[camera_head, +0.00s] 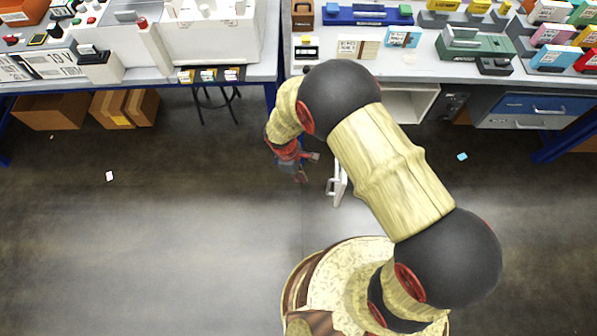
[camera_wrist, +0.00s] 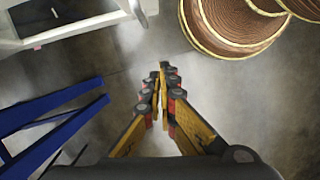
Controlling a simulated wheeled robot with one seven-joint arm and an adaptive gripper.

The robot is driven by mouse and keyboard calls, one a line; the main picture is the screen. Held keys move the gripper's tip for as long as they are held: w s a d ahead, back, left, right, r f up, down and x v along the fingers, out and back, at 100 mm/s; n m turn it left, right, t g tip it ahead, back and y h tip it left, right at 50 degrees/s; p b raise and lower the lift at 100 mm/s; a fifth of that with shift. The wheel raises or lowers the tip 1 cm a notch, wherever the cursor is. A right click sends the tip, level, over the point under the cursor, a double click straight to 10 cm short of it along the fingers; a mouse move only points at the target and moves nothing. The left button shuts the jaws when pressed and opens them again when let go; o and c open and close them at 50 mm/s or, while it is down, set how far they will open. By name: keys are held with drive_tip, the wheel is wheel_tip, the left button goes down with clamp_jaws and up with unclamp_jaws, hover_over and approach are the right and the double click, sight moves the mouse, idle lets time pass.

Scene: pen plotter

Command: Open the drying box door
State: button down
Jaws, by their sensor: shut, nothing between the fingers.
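The drying box (camera_head: 408,103) is a white box under the right-hand bench, partly hidden behind my arm. Its front looks open, with the inside showing. A white panel with a handle, which looks like its door (camera_head: 338,186), stands out from the bench toward my base, seen nearly edge-on. My gripper (camera_head: 303,174) is just left of this panel, apart from it, pointing down over the floor. In the wrist view the fingers (camera_wrist: 162,75) are closed together and empty. The white box (camera_wrist: 75,35) shows at the upper left there, with a white door part at the top. The hinge side is hidden.
Blue bench legs (camera_wrist: 50,110) lie left of the gripper in the wrist view. My base is close by at the upper right. A blue drawer unit (camera_head: 535,108) stands under the right bench, and cardboard boxes (camera_head: 48,112) under the left. Open floor (camera_head: 180,220) lies to the left.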

drive_tip(key=d, duration=0.1)
drive_tip(key=d+f+b, duration=0.1)
drive_tip(key=d, duration=0.1)
drive_tip(key=s+d, duration=0.1)
drive_tip(key=shift+s+d+f, duration=0.1)
drive_tip(key=shift+d+f, duration=0.05)
drive_tip(key=shift+f, duration=0.1)
drive_tip(key=s+d+n+p, duration=0.1)
drive_tip(key=s+d+p, duration=0.1)
drive_tip(key=d, duration=0.6)
drive_tip(key=shift+s+d, duration=0.2)
drive_tip(key=shift+d, duration=0.2)
